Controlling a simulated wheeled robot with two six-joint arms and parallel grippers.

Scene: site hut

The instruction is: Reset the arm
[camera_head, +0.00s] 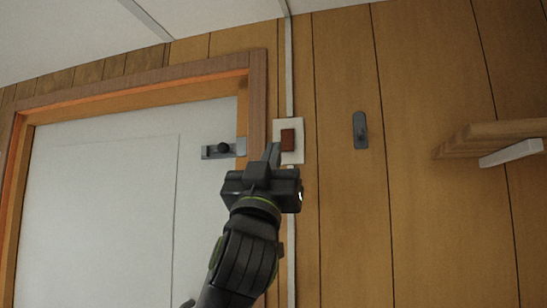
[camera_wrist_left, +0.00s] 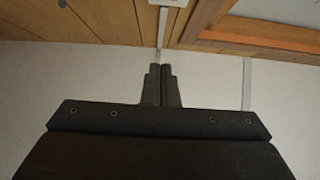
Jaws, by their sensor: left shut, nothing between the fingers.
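My left gripper (camera_head: 272,153) is raised in front of the wood-panelled wall, with its fingers pointing up. It is shut and empty. In the head view its fingertips overlap the lower left of a white switch plate with a brown rocker (camera_head: 288,138); I cannot tell whether they touch it. In the left wrist view the two fingers (camera_wrist_left: 163,68) lie together, pointing at a pale strip, with a bit of the white plate (camera_wrist_left: 165,2) at the top edge. My right gripper is not in view.
A white door (camera_head: 105,190) with a dark bolt latch (camera_head: 222,150) stands in a wooden frame (camera_head: 258,100) at left. A grey hook plate (camera_head: 360,130) is on the wall to the right. A wooden shelf (camera_head: 490,133) on a white bracket (camera_head: 511,153) juts out at far right.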

